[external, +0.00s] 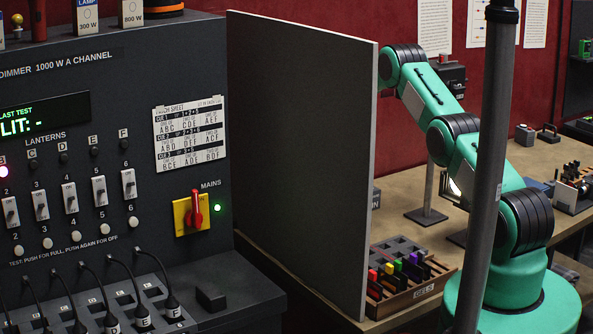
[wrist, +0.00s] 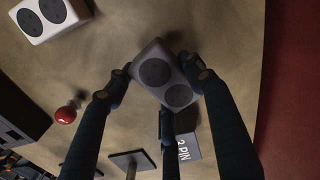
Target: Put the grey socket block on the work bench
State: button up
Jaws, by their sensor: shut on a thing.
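In the wrist view, the grey socket block (wrist: 168,78) has two round dark sockets on its top face and sits tilted between the dark fingers of my gripper (wrist: 160,82). My gripper is shut on it, with fingers on its left and right sides and a third finger below it in the picture. The brown work bench (wrist: 110,45) lies beneath. I cannot tell whether the block touches the bench.
A white two-socket block (wrist: 48,14), a red knob (wrist: 66,114) and a box marked "2 PIN" (wrist: 187,147) surround the gripper. A gels tray (external: 415,290) stands at the bench's front. The dimmer cabinet (external: 130,130) stands left of the panel. Bare bench shows left of the held block.

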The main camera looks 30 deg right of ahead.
jog(key=shift+f, duration=0.2)
jog(key=shift+f, duration=1.95)
jog(key=shift+f, duration=0.2)
jog(key=o, duration=1.3)
jog(key=shift+c, duration=0.2)
jog(key=shift+r, duration=0.1)
jog(key=shift+r, duration=0.15)
notch_tip(320, 180, up, 11)
jog(key=shift+f, duration=0.1)
jog(key=shift+r+b, duration=0.3)
jog(key=shift+r, duration=0.25)
